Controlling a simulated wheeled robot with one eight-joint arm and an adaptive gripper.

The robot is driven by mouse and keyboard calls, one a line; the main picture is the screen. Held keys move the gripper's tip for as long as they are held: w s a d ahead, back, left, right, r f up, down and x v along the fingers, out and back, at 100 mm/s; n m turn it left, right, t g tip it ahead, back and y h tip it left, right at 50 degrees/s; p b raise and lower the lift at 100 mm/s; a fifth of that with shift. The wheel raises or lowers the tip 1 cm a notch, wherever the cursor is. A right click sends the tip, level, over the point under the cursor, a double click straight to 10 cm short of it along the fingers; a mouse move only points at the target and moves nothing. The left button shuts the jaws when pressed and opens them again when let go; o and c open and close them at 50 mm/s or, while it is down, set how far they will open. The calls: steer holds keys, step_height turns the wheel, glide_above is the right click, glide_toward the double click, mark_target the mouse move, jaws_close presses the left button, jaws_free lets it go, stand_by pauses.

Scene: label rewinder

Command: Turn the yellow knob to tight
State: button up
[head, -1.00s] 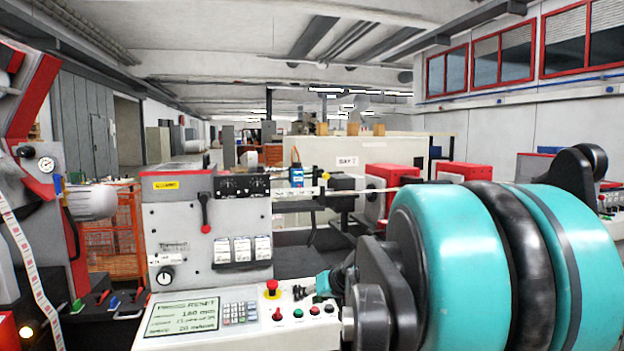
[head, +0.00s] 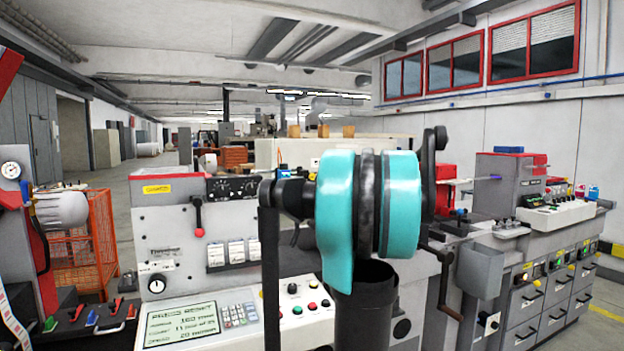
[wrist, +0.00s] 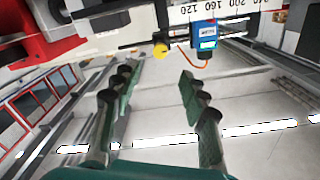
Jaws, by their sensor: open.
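The yellow knob (wrist: 160,51) shows at the top middle of the wrist view, beside a blue sensor box (wrist: 203,34) with a lit screen. My gripper (wrist: 158,75) is open, with its two dark green fingers spread wide. In the picture the knob lies past the fingertips, between their lines, with nothing held. I cannot tell whether the knob is tight. In the head view my teal arm covers the middle, and the knob and my fingers are hidden behind it.
A numbered scale (wrist: 222,12) runs along a bar next to the sensor box. A grey control panel (head: 200,222) with a red-balled lever (head: 198,216) stands left of my arm. A drawer cabinet (head: 545,290) stands at right.

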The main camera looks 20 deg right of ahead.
steer(key=w, duration=1.2)
steer(key=shift+w+a, duration=0.15)
steer(key=shift+a, duration=0.05)
steer(key=shift+c, duration=0.2)
jaws_close()
